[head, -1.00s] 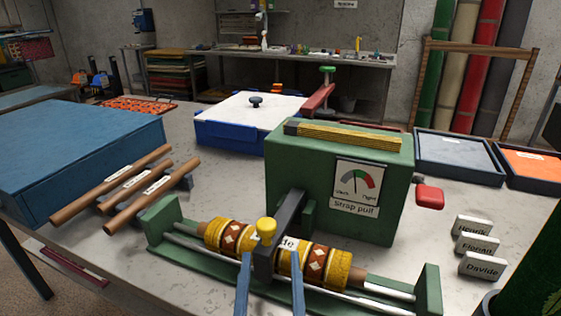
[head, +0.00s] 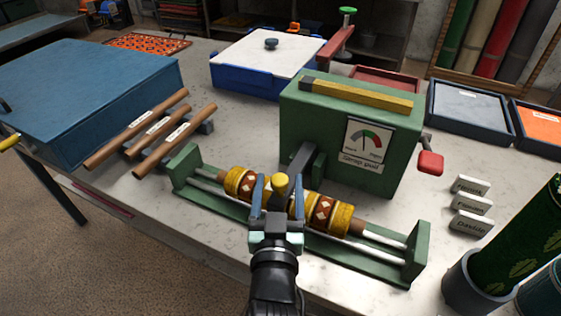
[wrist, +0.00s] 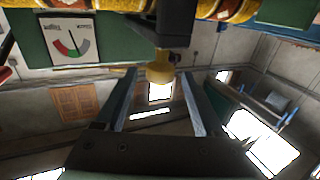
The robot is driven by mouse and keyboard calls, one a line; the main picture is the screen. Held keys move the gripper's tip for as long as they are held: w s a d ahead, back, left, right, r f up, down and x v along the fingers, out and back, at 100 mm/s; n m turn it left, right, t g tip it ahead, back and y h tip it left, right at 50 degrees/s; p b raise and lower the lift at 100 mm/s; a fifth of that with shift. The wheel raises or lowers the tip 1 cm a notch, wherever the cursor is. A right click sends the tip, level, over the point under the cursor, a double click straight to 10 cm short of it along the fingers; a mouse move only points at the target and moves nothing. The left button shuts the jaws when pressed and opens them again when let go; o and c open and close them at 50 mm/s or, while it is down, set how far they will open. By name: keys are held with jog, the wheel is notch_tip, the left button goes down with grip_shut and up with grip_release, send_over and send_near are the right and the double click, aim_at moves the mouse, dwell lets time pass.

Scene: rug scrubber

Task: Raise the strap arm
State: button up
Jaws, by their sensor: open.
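The strap arm (head: 299,160) is a dark grey bar coming out of the green strap-pull box (head: 318,125). It lies lowered over a yellow and brown patterned roll (head: 240,184). A yellow knob (head: 281,184) is at its front end; the knob also shows in the wrist view (wrist: 160,69). My gripper (head: 279,190) is open, with its blue fingers on either side of the knob. In the wrist view the knob sits between the fingertips (wrist: 159,75), with a gap visible on both sides. The front part of the strap arm is partly hidden by my gripper.
The roll rests on rails in a green frame (head: 418,250). A red-handled crank (head: 430,163) is on the box's right side. Name blocks (head: 472,222) and a green roll in a grey holder stand at right. Brown rods (head: 150,140) and a blue case (head: 80,95) are at left.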

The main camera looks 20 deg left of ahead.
aim_at(280, 174)
jog(key=shift+p+x, duration=0.3)
jog(key=shift+x, duration=2.15)
grip_shut()
